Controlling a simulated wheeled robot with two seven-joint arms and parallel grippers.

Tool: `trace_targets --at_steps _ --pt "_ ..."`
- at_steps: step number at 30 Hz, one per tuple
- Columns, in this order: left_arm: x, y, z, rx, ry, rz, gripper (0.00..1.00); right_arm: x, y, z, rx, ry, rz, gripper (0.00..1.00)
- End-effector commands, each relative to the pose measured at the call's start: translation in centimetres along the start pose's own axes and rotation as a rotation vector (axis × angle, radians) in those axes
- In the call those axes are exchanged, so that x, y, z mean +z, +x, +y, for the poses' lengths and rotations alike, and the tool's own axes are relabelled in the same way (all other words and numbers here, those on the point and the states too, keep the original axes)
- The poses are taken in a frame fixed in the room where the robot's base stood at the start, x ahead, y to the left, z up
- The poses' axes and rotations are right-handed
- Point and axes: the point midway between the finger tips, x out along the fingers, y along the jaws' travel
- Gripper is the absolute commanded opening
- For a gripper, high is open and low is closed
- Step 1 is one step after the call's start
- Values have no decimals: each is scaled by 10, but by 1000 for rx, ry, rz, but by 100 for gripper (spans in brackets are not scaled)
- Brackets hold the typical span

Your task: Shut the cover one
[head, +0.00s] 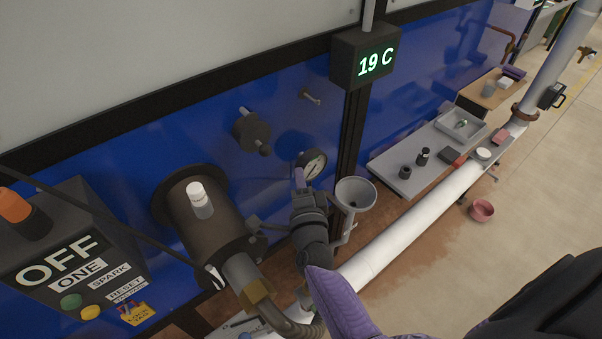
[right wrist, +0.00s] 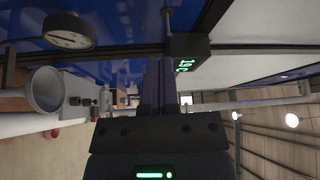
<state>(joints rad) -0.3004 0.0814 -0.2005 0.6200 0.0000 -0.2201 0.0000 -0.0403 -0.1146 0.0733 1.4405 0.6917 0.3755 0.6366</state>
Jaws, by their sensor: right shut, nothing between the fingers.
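The label ONE (head: 77,273) is on the dark control box at left, under an OFF sign. No part is marked as a cover, so I cannot tell which one it is. A round dark fitting (head: 250,130) with a small knob is on the blue wall. My left gripper is not in view.
A gauge (head: 312,163) and a grey funnel (head: 355,195) are near the burner. A display (head: 365,58) reads 19 C. A red bowl (head: 481,210) is on open floor.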

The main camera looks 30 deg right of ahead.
Motion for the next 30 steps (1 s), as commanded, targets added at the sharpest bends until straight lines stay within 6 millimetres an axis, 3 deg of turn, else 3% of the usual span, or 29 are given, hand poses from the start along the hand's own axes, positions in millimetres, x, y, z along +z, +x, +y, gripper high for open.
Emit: trace_targets --at_steps 2,6,9,11,14,17,30 --pt "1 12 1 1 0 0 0 -9 2 10 3 2 -14 0" --pt "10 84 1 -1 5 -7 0 -56 29 38 5 19 -188 0" --pt "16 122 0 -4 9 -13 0 -70 30 26 -10 -6 -387 0" --pt "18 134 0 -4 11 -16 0 -70 24 16 -15 -34 -486 0" --pt "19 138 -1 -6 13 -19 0 -68 19 2 -17 -62 -573 0" --pt "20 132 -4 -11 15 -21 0 -62 27 -5 -18 -61 -583 0" --pt "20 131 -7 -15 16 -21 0 -9 102 -5 -16 -60 -582 0"
